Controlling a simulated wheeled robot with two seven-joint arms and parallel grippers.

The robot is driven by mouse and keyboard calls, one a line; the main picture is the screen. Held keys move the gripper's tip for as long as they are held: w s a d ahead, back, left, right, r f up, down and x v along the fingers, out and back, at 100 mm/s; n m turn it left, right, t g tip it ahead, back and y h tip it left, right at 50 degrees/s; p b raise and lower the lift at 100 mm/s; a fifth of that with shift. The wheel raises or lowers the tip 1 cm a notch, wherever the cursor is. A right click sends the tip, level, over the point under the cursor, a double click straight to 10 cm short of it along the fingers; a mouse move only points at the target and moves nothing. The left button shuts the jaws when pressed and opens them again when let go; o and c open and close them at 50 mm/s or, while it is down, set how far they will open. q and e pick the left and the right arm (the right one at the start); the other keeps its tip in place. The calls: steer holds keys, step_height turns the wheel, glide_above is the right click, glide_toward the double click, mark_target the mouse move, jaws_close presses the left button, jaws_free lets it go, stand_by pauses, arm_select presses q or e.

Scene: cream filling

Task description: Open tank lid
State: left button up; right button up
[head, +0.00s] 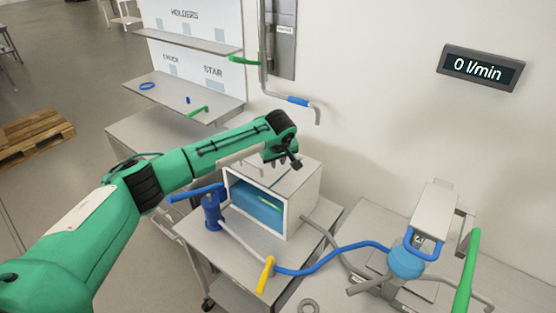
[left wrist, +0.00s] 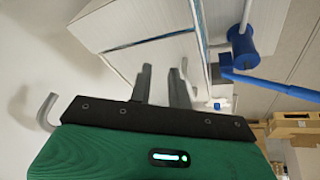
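The tank (head: 301,205) is a pale box on a cart, with blue liquid (head: 258,208) behind its front window. Its flat top (head: 305,172) looks closed; my left arm hides part of it. A small light piece, perhaps a lid handle, shows beside the right finger; contact cannot be told. My right gripper is not in view.
A blue pump-like cylinder (head: 211,212) stands left of the tank. A yellow-handled pipe (head: 265,275) and blue hose (head: 335,258) lie in front. A blue-banded wall pipe (head: 299,101) hangs behind. Shelves (head: 190,97) stand back left. A flow display (head: 480,68) reads 0 l/min.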

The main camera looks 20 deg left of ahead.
arm_select(q)
jaws_close()
stand_by(0.4)
steer(key=shift+c, duration=1.7)
jaws_free()
steer(key=o, duration=0.3)
steer(key=shift+o, duration=0.2)
steer(key=shift+r, duration=0.15)
steer(key=b+v, duration=0.5)
steer(key=v, duration=0.8)
steer(key=shift+r, duration=0.35)
